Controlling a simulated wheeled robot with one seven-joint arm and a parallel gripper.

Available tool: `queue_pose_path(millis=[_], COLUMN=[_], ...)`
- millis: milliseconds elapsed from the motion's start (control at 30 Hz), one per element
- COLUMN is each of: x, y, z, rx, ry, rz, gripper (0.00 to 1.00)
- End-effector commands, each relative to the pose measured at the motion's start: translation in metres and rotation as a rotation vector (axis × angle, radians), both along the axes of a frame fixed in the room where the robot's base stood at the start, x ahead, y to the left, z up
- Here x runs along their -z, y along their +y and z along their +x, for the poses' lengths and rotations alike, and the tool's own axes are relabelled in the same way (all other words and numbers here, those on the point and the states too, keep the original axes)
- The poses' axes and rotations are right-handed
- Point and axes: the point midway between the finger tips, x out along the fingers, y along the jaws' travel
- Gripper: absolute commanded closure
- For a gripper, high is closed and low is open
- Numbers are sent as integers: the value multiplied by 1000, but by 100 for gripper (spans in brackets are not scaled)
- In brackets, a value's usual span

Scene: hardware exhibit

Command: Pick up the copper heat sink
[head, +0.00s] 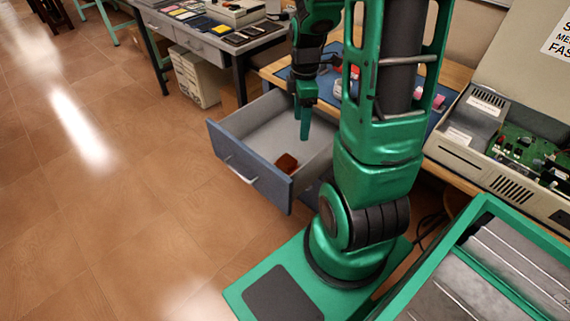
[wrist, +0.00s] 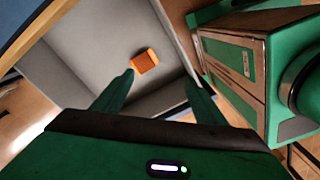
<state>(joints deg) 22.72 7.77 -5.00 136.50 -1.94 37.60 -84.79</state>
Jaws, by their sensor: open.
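The copper heat sink (head: 286,163) is a small orange-brown block lying on the floor of an open grey drawer (head: 252,172), near its front right corner in the head view. In the wrist view the heat sink (wrist: 145,61) lies beyond my fingertips, between them and nearer the left one. My gripper (head: 304,124) points down over the drawer in the head view, above and apart from the heat sink. Its two green fingers (wrist: 158,82) are spread with nothing between them in the wrist view.
The drawer walls stand around the heat sink. A desk with a blue mat (head: 437,117) is above the drawer at the right, with an opened computer (head: 500,130) on it. Another desk (head: 235,45) with small items stands behind. The tiled floor (head: 110,200) at the left is clear.

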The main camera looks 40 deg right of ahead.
Motion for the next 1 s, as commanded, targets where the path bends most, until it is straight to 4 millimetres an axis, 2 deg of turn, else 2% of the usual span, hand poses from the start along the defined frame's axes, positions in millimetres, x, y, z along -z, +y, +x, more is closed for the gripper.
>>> queue_pose_path(millis=[33,200,400,567,800,1000], x=[17,61,91,104,137,151], y=[-2,-4,-3,-2,3,4], z=[8,34,50,53,52,52], rx=[-98,-422,-638,-684,-684,-683], ry=[4,-27,-60,-68,-66,-68], rz=[18,69,102,108,109,106], gripper=[34,34,34,34,34,34])
